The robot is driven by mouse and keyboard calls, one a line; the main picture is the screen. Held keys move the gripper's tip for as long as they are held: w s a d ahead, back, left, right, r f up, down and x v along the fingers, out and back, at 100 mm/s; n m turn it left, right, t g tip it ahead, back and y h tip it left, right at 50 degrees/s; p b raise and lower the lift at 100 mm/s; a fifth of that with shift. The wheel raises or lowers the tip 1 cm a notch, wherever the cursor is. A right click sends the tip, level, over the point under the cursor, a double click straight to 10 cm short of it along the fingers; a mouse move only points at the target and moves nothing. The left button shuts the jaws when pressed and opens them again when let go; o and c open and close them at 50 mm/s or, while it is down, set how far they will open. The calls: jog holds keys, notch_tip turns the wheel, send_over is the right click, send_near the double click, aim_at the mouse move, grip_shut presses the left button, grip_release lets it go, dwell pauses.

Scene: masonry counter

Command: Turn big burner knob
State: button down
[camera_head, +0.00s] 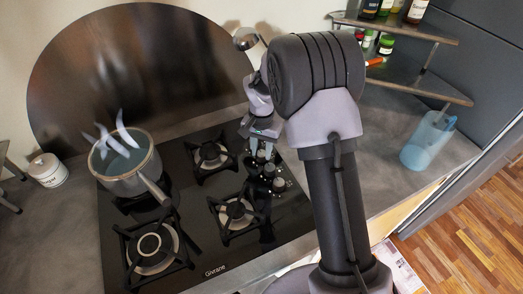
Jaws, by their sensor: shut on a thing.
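A black gas hob (192,262) with several burners lies in the grey counter. A row of small grey control knobs (279,184) runs along its right side. My gripper (262,150) points down at the far end of this row and is shut on a knob there. The gripped knob is mostly hidden by the fingers, and how far it is turned cannot be told. A large burner (150,249) sits at the front left of the hob, with no pot on it.
A steaming pot (125,178) stands on the back left burner, its handle pointing toward the front. A white tin (47,170) stands at the left. Corner shelves (415,83) with bottles and a blue translucent jug (426,140) are at the right. A round metal backsplash (135,70) stands behind.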

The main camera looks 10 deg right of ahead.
aim_at(262, 153)
jog(key=c, duration=1)
grip_release()
jog(key=shift+r, duration=0.1)
notch_tip(262, 153, up, 17)
jog(key=p, duration=0.5)
jog(key=shift+r, duration=0.1)
